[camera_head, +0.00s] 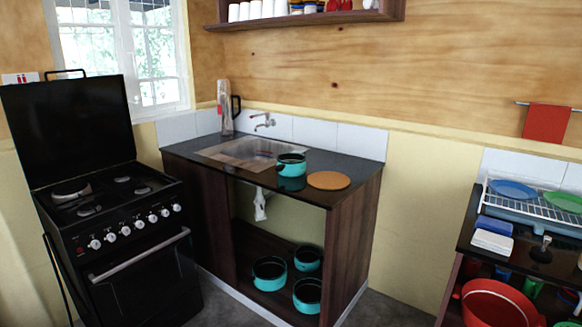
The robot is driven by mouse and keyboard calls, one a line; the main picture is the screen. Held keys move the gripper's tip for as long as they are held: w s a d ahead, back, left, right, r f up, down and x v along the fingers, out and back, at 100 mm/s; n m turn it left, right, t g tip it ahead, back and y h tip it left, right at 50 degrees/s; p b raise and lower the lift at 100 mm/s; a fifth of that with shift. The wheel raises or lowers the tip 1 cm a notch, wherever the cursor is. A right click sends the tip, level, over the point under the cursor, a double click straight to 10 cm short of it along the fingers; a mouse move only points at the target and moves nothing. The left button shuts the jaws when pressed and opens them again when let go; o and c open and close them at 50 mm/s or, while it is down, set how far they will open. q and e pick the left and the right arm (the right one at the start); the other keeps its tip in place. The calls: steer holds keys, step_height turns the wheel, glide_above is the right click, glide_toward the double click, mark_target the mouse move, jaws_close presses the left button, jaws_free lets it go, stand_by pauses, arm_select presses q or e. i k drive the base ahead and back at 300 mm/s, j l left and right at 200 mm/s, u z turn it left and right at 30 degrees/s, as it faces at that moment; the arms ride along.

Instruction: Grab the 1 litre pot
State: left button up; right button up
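A teal pot (292,168) with a dark inside stands upright on the dark counter, at the front edge of the sink. Three more teal pots are on the low shelf under the counter: a left pot (269,283), a back right pot (308,265) and a front right pot (306,305). No size marks are readable, so I cannot tell which one holds 1 litre. Neither of my grippers is in view.
A dish rack (540,208) and red bucket (492,302) are at the right. Bare floor shows between.

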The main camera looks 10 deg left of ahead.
mark_target(289, 165)
steer(key=i+z, duration=0.3)
steer(key=i, duration=0.25)
steer(key=i+z, duration=0.3)
steer(key=i, duration=0.25)
